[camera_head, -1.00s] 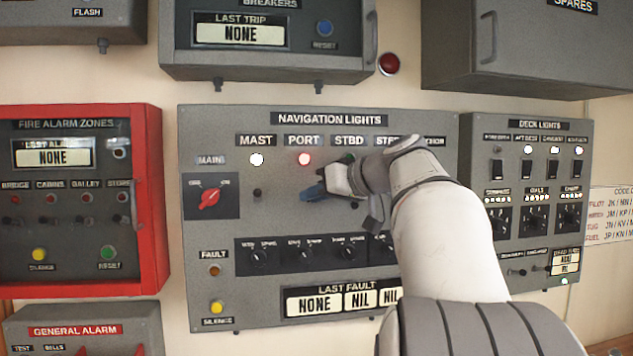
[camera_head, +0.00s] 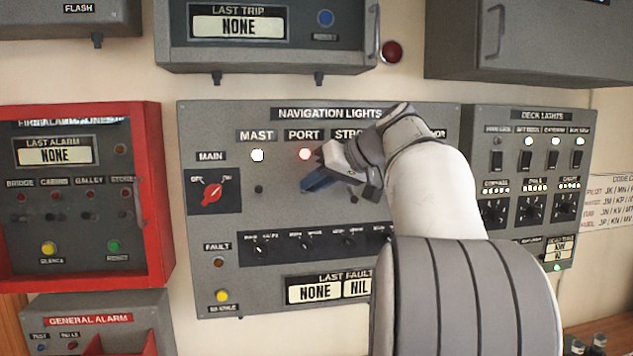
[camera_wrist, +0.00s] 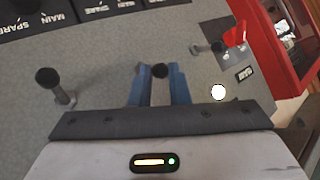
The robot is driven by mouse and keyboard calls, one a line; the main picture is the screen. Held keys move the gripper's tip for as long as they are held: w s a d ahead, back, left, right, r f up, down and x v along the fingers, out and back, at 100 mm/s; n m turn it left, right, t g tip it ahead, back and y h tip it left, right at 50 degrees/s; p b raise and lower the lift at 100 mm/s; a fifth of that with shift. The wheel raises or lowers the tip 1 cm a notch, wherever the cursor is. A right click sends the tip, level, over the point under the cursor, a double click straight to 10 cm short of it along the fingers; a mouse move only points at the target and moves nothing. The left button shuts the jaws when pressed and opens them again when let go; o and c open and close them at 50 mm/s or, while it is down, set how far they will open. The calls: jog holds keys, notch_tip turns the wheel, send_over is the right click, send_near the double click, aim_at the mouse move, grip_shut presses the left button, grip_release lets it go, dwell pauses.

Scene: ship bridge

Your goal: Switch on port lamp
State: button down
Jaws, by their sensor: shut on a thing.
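The navigation lights panel (camera_head: 215,130) is in the middle of the head view. Its port lamp (camera_head: 305,154), under the PORT label, glows pinkish red with a bright centre. My gripper (camera_head: 308,185) is in front of the panel, below that lamp, and hides the port switch there. In the wrist view, my gripper (camera_wrist: 160,76) has its blue fingers on either side of the black-tipped port switch (camera_wrist: 160,70) and is shut on it. The lamp itself is hidden in the wrist view.
The mast lamp (camera_head: 257,155) glows white, with its mast switch (camera_head: 259,189) below. The red main rotary knob (camera_head: 212,194) is left of it. My arm covers the starboard and further lamps. Another black-tipped switch (camera_wrist: 47,78) stands left of my fingers in the wrist view.

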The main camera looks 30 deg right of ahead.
jog(key=c, duration=1.4)
grip_release()
jog(key=shift+o, duration=0.2)
jog(key=shift+r, duration=0.1)
jog(key=b+v, duration=0.1)
jog(key=v, duration=0.6)
jog(key=shift+s+r, duration=0.2)
jog(key=shift+s, duration=0.05)
jog(key=shift+d, duration=0.1)
